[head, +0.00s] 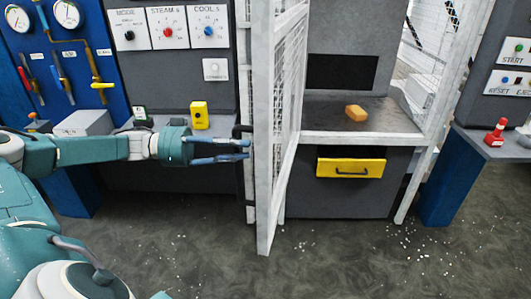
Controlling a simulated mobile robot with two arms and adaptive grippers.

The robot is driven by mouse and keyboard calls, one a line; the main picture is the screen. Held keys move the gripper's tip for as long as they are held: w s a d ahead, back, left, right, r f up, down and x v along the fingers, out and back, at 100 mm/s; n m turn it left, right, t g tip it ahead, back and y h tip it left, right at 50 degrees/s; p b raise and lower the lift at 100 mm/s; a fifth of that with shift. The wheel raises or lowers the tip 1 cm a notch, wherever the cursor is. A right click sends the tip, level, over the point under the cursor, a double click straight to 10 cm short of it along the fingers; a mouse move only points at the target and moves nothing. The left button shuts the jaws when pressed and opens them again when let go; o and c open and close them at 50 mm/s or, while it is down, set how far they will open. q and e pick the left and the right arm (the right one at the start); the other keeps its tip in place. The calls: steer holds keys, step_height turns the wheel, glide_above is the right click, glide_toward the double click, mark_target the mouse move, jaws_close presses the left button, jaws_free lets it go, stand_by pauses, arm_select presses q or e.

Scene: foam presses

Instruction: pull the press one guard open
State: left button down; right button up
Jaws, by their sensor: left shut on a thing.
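The press one guard (265,130) is a white-framed mesh door in the middle of the head view. It stands swung out toward me, seen nearly edge-on, with the press opening to its right uncovered. My left gripper (246,150) reaches in from the left at the guard's left side. Its blue fingers are shut on the guard's dark handle (240,131), which they partly hide. Inside the press an orange foam block (356,112) lies on the dark bed (325,118). My right gripper is not in view.
A yellow drawer (350,167) is below the bed. A yellow box (199,115) and a grey box (84,123) stand on the left ledge. A red object (495,133) stands on the right-hand bench. The floor (340,260) in front is open, with scattered white bits.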

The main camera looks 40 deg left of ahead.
arm_select(q)
steer(key=shift+m+g+h, duration=0.3)
steer(key=shift+m+g, duration=0.1)
steer(key=shift+g, duration=0.1)
steer(key=shift+w+a+v, duration=0.1)
steer(key=shift+w+v, duration=0.05)
steer(key=shift+v, duration=0.65)
steer(key=shift+w+a+v, duration=0.1)
steer(key=shift+w+v, duration=0.05)
steer(key=shift+v, duration=0.65)
steer(key=shift+w+a+v, duration=0.1)
steer(key=shift+w+v, duration=0.05)
steer(key=shift+v, duration=0.65)
steer(key=shift+r, duration=0.2)
steer(key=c, duration=1.6)
jaws_free()
steer(key=shift+o, duration=0.2)
steer(key=shift+f, duration=0.1)
steer(key=v, duration=1.2)
steer(key=shift+w+f, duration=0.1)
steer(key=shift+f, duration=0.05)
